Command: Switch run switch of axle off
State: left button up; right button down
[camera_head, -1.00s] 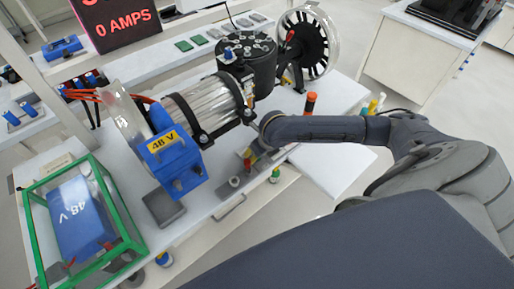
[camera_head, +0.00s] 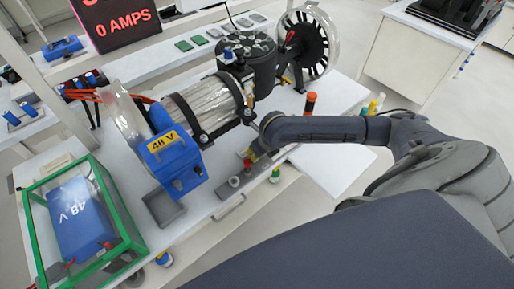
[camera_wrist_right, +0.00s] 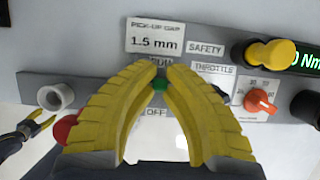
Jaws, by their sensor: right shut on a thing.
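The run switch of the axle (camera_wrist_right: 160,84) is a small green-tipped control on the grey front panel in the right wrist view, between a partly covered upper label and an "OFF" label below. My right gripper (camera_wrist_right: 160,75) has its yellow fingertips shut on it. The fingers hide most of the switch, so its position is unclear. In the head view, my right arm reaches in from the right to the axle bench's front edge.
A red button (camera_wrist_right: 65,130) and a pale round socket (camera_wrist_right: 55,96) sit left on the panel. A yellow knob (camera_wrist_right: 278,53) and an orange dial (camera_wrist_right: 261,101) sit right. A blue 48 V unit (camera_head: 174,158) and a green-framed box (camera_head: 125,215) stand on the bench.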

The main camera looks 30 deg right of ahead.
aim_at(262, 163)
jog(key=shift+s, duration=0.15)
jog(key=shift+s+t+y, duration=0.2)
jog(key=shift+s+t, duration=0.15)
jog(key=shift+t, duration=0.9)
jog(key=shift+s+t+y, duration=0.2)
jog(key=shift+s+t, duration=0.15)
jog(key=shift+t, duration=0.9)
jog(key=shift+s+d+t+y, duration=0.15)
jog(key=shift+s+t, duration=0.15)
jog(key=shift+t, duration=0.75)
jog(key=shift+s+t+y, duration=0.15)
jog(key=shift+s+t, duration=0.1)
jog(key=shift+t, duration=1.1)
jog(key=c, duration=1.4)
grip_release()
jog(key=shift+s, duration=0.1)
jog(key=v, duration=1.1)
jog(key=shift+s, duration=0.4)
jog(key=shift+d+r, duration=0.1)
